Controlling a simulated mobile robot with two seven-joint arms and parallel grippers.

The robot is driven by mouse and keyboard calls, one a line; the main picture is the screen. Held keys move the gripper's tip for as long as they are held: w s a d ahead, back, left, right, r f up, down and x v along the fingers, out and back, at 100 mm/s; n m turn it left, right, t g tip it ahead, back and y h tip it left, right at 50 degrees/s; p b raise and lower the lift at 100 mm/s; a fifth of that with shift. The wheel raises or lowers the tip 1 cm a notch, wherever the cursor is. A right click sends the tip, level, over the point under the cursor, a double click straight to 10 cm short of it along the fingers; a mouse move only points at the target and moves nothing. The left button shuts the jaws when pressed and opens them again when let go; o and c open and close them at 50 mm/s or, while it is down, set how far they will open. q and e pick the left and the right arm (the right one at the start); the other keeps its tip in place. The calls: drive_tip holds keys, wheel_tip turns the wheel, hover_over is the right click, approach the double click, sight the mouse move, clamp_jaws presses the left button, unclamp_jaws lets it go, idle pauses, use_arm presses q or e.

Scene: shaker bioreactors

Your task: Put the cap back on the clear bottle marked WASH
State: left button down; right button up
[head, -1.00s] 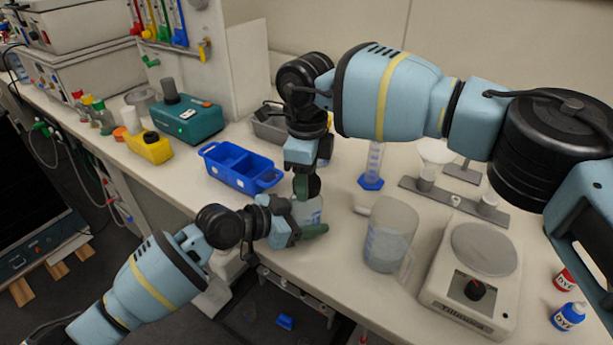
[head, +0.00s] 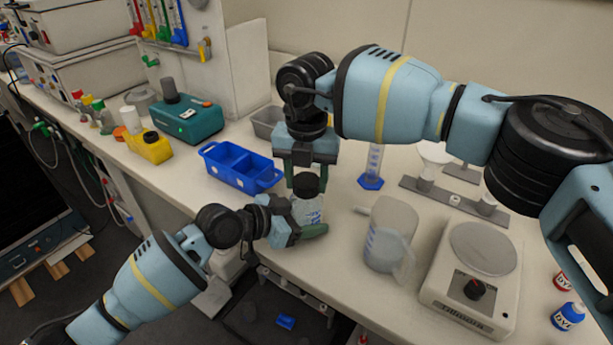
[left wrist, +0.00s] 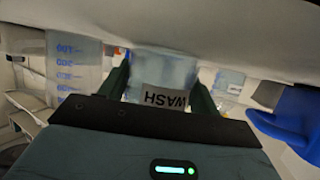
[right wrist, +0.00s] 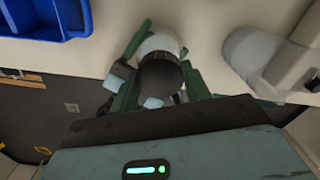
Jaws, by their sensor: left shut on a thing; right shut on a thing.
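The clear WASH bottle (head: 308,212) stands upright near the front edge of the bench. Its label reads WASH, upside down, in the left wrist view (left wrist: 164,97). My left gripper (head: 303,230) is shut on its body from the side. The dark cap (head: 306,184) is at the top of the bottle, in line with its mouth. In the right wrist view the cap (right wrist: 160,77) covers the bottle's neck. My right gripper (head: 307,178) points down from above, with its fingers on either side of the cap, shut on it. Whether the cap is fully seated is hidden.
A blue divided tray (head: 240,167) lies behind and left of the bottle. A blue-based measuring cylinder (head: 372,181) stands behind. The bench's front edge is close to the bottle.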

drive_tip(key=o, duration=1.1)
drive_tip(key=shift+r, duration=0.15)
drive_tip(key=shift+r, duration=2.15)
drive_tip(key=shift+c, duration=0.5)
drive_tip(key=n, duration=0.3)
drive_tip(key=shift+r+n, duration=0.3)
drive_tip(key=shift+r, duration=0.05)
drive_tip(key=n, duration=0.2)
drive_tip(key=r+n, duration=0.1)
drive_tip(key=n, duration=0.1)
drive_tip(key=shift+n, duration=0.4)
drive_tip(key=n, duration=0.4)
drive_tip(key=shift+r+n, duration=0.3)
drive_tip(key=shift+r, duration=0.1)
drive_tip(key=n, duration=0.2)
drive_tip(key=r+n, duration=0.1)
drive_tip(key=n, duration=0.2)
